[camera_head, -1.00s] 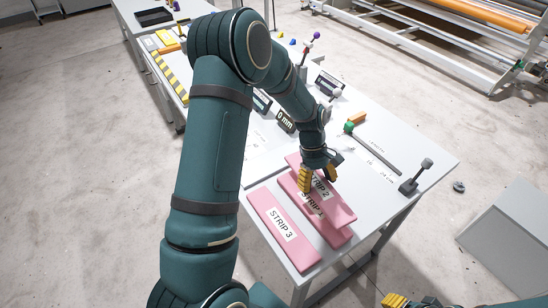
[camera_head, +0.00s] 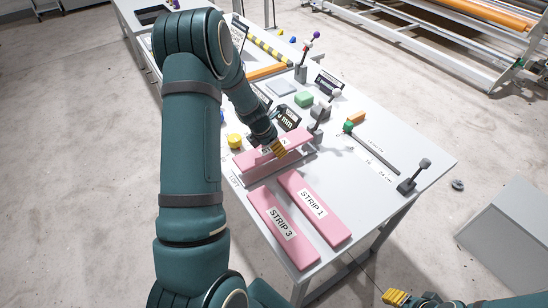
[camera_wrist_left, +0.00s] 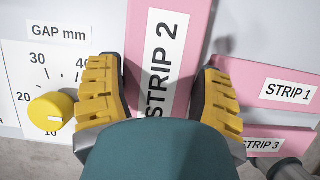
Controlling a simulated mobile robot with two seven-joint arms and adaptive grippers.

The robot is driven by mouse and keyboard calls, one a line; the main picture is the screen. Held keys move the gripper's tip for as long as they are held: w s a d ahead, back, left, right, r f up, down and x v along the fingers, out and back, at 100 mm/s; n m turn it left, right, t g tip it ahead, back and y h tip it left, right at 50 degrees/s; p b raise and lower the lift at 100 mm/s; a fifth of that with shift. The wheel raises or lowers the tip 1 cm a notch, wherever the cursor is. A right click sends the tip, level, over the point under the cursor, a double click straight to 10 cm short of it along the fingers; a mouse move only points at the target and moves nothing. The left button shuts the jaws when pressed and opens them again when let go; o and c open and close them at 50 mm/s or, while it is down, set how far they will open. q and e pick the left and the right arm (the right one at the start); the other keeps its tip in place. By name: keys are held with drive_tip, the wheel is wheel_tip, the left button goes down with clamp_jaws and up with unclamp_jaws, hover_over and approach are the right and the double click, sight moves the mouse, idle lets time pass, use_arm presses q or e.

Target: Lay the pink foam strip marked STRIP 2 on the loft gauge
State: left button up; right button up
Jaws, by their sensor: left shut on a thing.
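The pink foam strip marked STRIP 2 (camera_head: 300,137) is off the table, lying crosswise in the head view. My left gripper (camera_head: 280,148) is shut on it; in the left wrist view the yellow fingers stand on either side of STRIP 2 (camera_wrist_left: 168,45), and its label shows between them. A greyish-pink band (camera_head: 280,167) shows below the strip; I cannot tell whether it is shadow or part of the loft gauge. A dark display (camera_head: 287,117) reading mm stands just behind the strip. My right gripper (camera_head: 396,298) shows only partly at the bottom edge.
STRIP 1 (camera_head: 314,209) and STRIP 3 (camera_head: 283,226) lie side by side on the table's near end. A yellow knob (camera_head: 234,141) sits left of the held strip, with a GAP mm dial (camera_wrist_left: 45,75) around it. A green-ended rod (camera_head: 372,148) lies to the right.

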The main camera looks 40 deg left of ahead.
sight(274, 155)
use_arm(q)
drive_tip(key=shift+f+b, duration=0.5)
drive_tip(key=shift+f, duration=1.9)
drive_tip(key=shift+r, duration=0.15)
drive_tip(key=o, duration=0.3)
drive_tip(key=shift+f, duration=0.2)
drive_tip(key=o, duration=0.4)
drive_tip(key=shift+r, duration=0.15)
